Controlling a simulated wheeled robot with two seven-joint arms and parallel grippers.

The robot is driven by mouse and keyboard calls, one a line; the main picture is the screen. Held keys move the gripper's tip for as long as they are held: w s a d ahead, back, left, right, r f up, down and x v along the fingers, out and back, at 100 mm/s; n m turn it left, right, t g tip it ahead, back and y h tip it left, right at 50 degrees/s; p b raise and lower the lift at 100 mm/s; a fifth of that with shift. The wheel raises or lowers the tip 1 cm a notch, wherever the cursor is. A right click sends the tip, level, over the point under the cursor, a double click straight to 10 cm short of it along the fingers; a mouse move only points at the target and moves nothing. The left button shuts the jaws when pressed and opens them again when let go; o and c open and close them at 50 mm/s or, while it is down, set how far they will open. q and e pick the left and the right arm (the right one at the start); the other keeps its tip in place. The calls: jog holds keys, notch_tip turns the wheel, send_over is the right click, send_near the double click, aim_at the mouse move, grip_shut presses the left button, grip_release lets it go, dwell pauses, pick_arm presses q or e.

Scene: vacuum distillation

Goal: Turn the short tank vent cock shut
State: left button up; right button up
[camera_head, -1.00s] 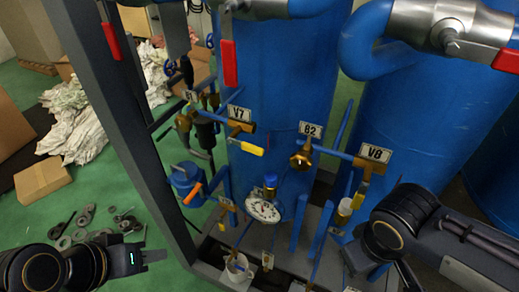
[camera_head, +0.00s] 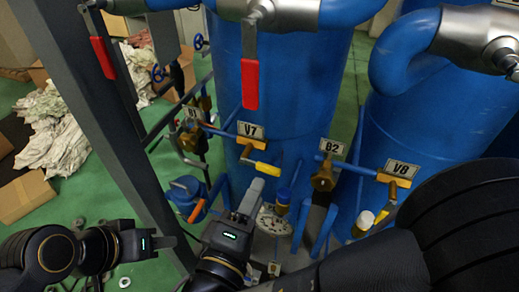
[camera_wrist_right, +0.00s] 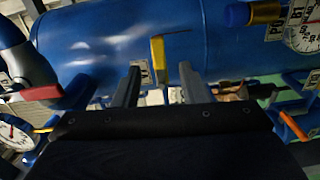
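The V7 cock (camera_head: 243,150) has a brass body and a yellow lever (camera_head: 266,169) on the left blue tank. A similar V8 cock (camera_head: 392,189) sits by the right tank. Which one is the short tank's vent I cannot tell. My right gripper (camera_head: 253,190) is just below the V7 lever. In the right wrist view my right gripper (camera_wrist_right: 160,68) is open, with a yellow lever (camera_wrist_right: 158,52) ahead of and between its fingertips, apart from both. My left gripper (camera_head: 166,242) is at the lower left, away from the valves; its finger gap is not clear.
A B2 brass valve (camera_head: 323,177) stands between V7 and V8. A dark frame post (camera_head: 104,125) is left of the tank. A gauge (camera_head: 272,221) is partly hidden behind my right gripper. A red-handled valve (camera_head: 250,83) hangs above V7.

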aim_at(268, 172)
jog(key=p+x, duration=0.2)
jog(key=x, duration=0.5)
jog(key=shift+w+d, duration=0.15)
jog(key=shift+w, duration=0.05)
jog(key=shift+c, duration=0.2)
grip_shut()
